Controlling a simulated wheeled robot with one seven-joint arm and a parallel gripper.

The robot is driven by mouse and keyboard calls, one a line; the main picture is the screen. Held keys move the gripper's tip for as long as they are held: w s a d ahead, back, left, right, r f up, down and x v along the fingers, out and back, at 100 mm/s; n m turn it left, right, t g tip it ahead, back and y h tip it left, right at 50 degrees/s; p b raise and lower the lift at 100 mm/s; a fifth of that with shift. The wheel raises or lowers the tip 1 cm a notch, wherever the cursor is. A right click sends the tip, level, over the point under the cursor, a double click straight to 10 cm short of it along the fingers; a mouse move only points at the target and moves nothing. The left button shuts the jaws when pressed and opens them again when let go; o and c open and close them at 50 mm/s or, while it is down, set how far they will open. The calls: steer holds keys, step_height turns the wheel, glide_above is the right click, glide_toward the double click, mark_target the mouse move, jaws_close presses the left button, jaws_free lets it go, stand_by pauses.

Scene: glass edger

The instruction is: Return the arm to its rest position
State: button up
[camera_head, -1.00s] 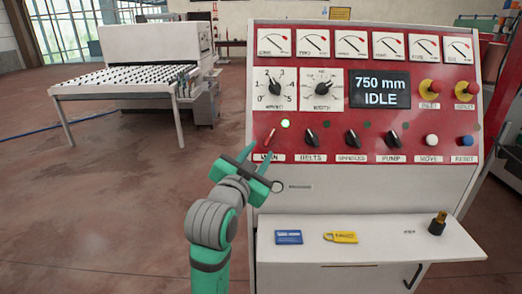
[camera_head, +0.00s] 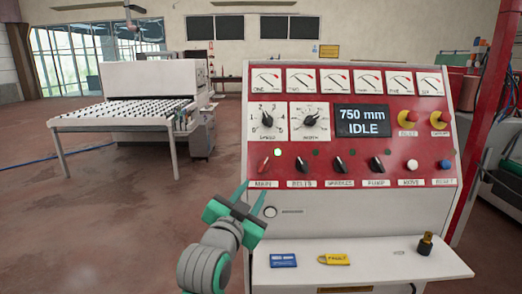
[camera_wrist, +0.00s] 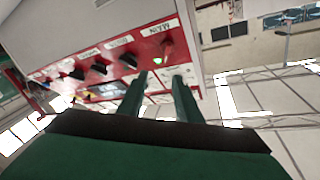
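My gripper (camera_head: 252,198) is at the lower left of the control panel (camera_head: 320,180), in front of the MAIN label. Its two green fingers are apart with nothing between them. In the wrist view my gripper (camera_wrist: 160,95) also shows open, pointing at the panel's MAIN corner and apart from the red MAIN switch (camera_wrist: 167,46). In the head view the red MAIN switch (camera_head: 262,163) is just above the fingers, beside a lit green lamp (camera_head: 278,152). The display (camera_head: 362,121) reads 750 mm IDLE.
A roller table (camera_head: 125,115) stands at the back left. The floor (camera_head: 90,220) to the left is clear.

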steer(key=s+d+f+n+y, duration=0.1)
steer(key=s+f+n, duration=0.3)
steer(key=f, duration=0.7)
steer(key=s+d+f+n+y, duration=0.15)
steer(key=s+f, duration=0.45)
steer(key=f, duration=0.6)
steer(key=s+f+n+y, duration=0.25)
steer(key=s+f, duration=0.25)
steer(key=f, duration=0.6)
steer(key=s+f+n+g, duration=0.1)
steer(key=s+f, duration=0.3)
steer(key=s, duration=0.5)
steer(key=s+f, duration=0.4)
steer(key=s, duration=0.5)
steer(key=s+r+g, duration=0.1)
steer(key=s, duration=1.5)
steer(key=shift+m, duration=0.3)
